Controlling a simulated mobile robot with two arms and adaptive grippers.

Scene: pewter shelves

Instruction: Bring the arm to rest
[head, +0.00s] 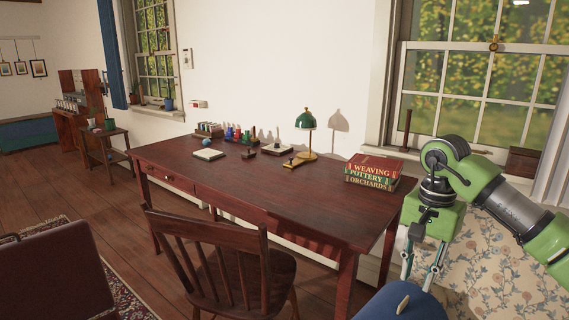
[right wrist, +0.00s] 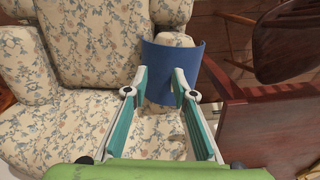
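My right gripper (head: 418,283) hangs pointing down from the green arm at the right of the head view, to the right of the desk. In the right wrist view my right gripper (right wrist: 159,80) has its two fingers apart, with nothing held between them. A floral armchair (right wrist: 85,60) lies beneath and beyond it; part of this armchair (head: 500,265) also shows behind the arm in the head view. My left arm and left gripper are not in view.
A dark wooden desk (head: 285,195) fills the middle, with books (head: 372,172) near its right end and a green lamp (head: 306,122). A wooden chair (head: 215,265) stands before it. A blue curved thing (right wrist: 172,62), unclear what, lies beyond the fingertips.

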